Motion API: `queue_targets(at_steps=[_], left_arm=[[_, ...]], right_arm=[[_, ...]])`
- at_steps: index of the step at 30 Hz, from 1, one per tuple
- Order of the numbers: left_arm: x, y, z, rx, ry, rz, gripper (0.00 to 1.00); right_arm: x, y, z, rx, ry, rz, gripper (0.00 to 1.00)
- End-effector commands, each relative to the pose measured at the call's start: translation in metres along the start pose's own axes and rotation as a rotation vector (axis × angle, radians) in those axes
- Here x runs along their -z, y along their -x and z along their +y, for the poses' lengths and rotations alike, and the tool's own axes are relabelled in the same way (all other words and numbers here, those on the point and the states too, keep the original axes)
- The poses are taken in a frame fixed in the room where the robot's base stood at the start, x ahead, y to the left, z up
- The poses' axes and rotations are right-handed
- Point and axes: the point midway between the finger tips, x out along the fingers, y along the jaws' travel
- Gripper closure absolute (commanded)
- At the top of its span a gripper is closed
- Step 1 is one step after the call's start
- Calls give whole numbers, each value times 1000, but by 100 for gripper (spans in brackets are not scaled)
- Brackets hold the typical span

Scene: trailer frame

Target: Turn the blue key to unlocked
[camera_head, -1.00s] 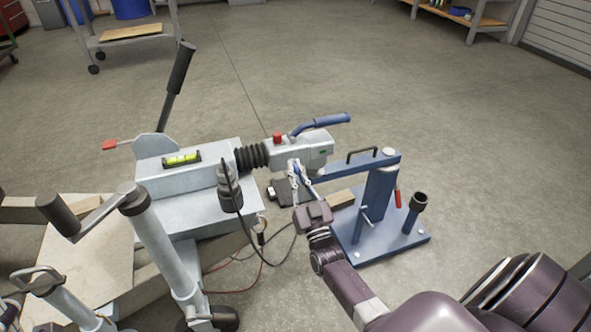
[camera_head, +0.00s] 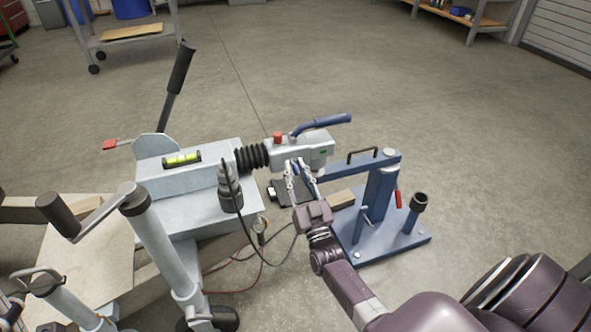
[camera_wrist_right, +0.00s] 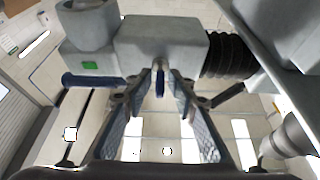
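The grey coupling head (camera_head: 285,152) of the trailer has a blue handle (camera_head: 322,122) and a red button on top. The blue key (camera_wrist_right: 159,84) sticks out of the underside of the coupling head in the right wrist view. My right gripper (camera_head: 301,168) is just below the coupling head. In the right wrist view its two fingers (camera_wrist_right: 160,80) stand on either side of the key, with a visible gap on each side. The gripper is open and holds nothing. In the head view the key is mostly hidden behind the fingers.
A blue stand (camera_head: 378,205) with a base plate is right behind my right gripper. A black rubber bellows (camera_head: 252,157) joins the coupling to the trailer frame. A grey plug (camera_head: 230,188) and cables hang left of the gripper.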

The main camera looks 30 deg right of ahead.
Motion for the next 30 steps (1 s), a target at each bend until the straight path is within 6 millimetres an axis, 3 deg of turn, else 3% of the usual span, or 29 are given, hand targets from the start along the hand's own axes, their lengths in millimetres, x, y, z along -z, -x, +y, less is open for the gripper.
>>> queue_targets(at_steps=[5, 12, 18, 30], left_arm=[[0, 0, 0, 0, -1, 1, 60], [1, 0, 0, -1, -2, 3, 60], [1, -1, 0, -1, -2, 3, 60], [1, -1, 0, -1, -2, 3, 60]], right_arm=[[-2, 22, 0, 0, -1, -5, 75], [-2, 74, 0, 0, 0, -5, 75], [-1, 106, 0, 0, -1, -2, 75], [0, 119, 0, 0, -1, 1, 75]])
